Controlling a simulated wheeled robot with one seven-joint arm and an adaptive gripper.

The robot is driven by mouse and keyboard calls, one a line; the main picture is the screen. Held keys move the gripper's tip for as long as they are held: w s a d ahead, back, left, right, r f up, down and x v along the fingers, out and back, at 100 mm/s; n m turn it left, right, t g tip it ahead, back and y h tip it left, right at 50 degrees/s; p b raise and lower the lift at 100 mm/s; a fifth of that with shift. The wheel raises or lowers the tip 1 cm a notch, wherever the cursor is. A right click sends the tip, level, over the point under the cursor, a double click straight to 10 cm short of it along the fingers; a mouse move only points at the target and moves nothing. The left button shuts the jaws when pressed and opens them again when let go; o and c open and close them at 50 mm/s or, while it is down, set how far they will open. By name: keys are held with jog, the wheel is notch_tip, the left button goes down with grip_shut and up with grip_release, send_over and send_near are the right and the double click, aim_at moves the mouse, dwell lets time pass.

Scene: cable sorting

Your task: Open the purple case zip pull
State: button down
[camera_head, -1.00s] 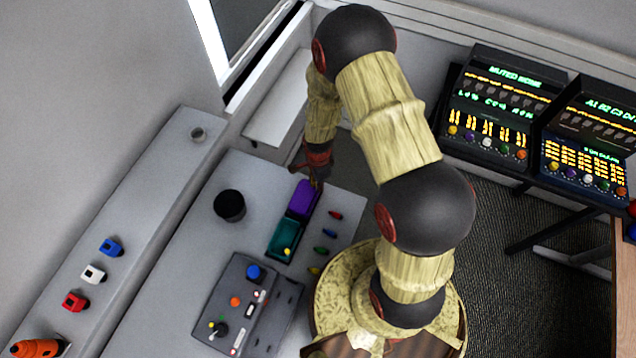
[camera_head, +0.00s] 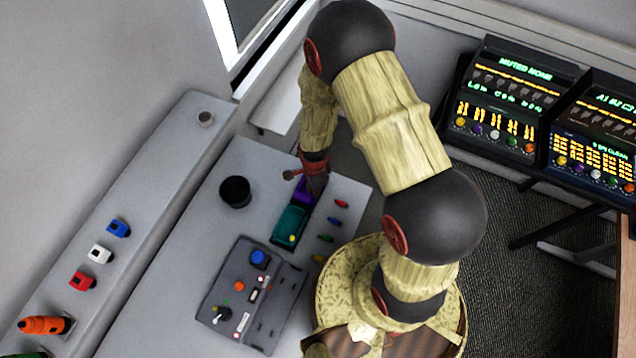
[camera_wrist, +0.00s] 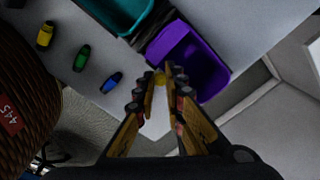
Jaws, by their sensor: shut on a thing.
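The purple case (camera_head: 303,194) lies on the grey table at the far end of the teal case, partly hidden by my gripper in the head view. In the wrist view the purple case (camera_wrist: 205,72) shows a raised rim around a sunken middle. In the head view my gripper (camera_head: 313,184) points down over the case.
The teal case (camera_head: 290,222) with a yellow piece on it adjoins the purple one. Red (camera_head: 341,203), blue (camera_head: 329,220), green (camera_head: 325,238) and yellow small pieces lie to the right. A black cup (camera_head: 235,191) and a grey control panel (camera_head: 250,295) stand on the table.

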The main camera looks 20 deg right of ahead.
jog(key=shift+s+a, duration=0.15)
jog(key=shift+a, duration=0.05)
jog(key=c, duration=1.8)
grip_release()
jog(key=shift+d, duration=0.1)
notch_tip(320, 180, up, 12)
